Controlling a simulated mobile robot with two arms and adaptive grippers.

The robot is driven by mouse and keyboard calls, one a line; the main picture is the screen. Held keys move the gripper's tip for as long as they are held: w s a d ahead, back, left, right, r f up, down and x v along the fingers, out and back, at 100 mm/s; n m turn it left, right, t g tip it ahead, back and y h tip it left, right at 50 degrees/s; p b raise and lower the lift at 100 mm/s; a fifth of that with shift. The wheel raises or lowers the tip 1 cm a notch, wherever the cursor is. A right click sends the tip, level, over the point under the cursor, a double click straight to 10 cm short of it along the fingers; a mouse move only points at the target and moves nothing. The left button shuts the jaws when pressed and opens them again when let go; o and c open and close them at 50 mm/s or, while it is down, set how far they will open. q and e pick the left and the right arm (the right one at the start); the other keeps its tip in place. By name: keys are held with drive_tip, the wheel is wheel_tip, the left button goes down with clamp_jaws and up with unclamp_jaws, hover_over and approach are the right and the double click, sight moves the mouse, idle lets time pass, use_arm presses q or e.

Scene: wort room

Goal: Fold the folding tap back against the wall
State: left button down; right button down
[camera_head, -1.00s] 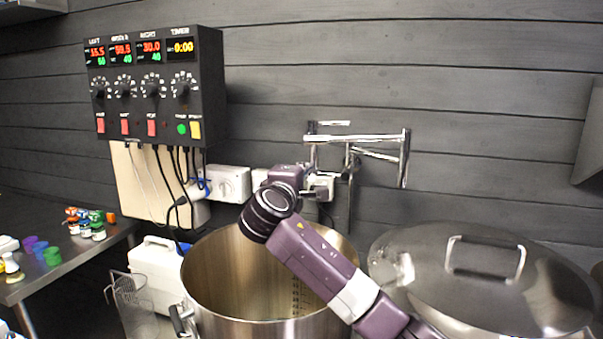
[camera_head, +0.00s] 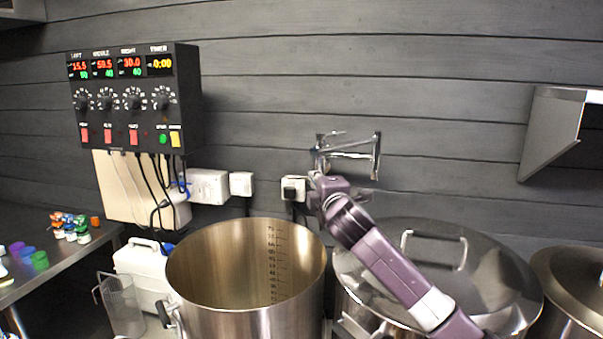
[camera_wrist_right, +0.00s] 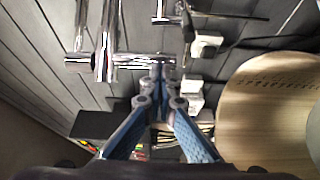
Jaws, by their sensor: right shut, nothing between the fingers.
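The chrome folding tap (camera_head: 376,157) is on the dark plank wall above the pots, with its tubes close to the wall in the head view. My right gripper (camera_head: 318,181) is just below the tap's left end, its fingers partly hidden by the wrist. In the right wrist view the blue-sided fingers (camera_wrist_right: 158,82) are shut and empty. Their tips are right at a horizontal chrome tube of the tap (camera_wrist_right: 104,63); I cannot tell whether they touch it. My left gripper is in neither view.
An open steel pot (camera_head: 245,308) stands below left of my gripper. A lidded pot (camera_head: 500,290) lies under my right forearm, and another lidded pot (camera_head: 575,280) stands at the right. A control box (camera_head: 135,100) and sockets (camera_head: 208,186) are on the wall at left. A shelf (camera_head: 550,130) juts out at upper right.

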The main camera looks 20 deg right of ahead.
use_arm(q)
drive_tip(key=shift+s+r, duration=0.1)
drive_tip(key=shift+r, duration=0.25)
use_arm(e)
drive_tip(key=shift+s+d+f, duration=0.1)
drive_tip(key=shift+s+d, duration=0.15)
drive_tip(key=shift+d, duration=0.35)
drive_tip(key=shift+s+d+f, duration=0.1)
drive_tip(key=shift+s+d, duration=0.1)
drive_tip(key=shift+d, duration=0.4)
use_arm(q)
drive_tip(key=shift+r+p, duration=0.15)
drive_tip(key=shift+p, duration=0.2)
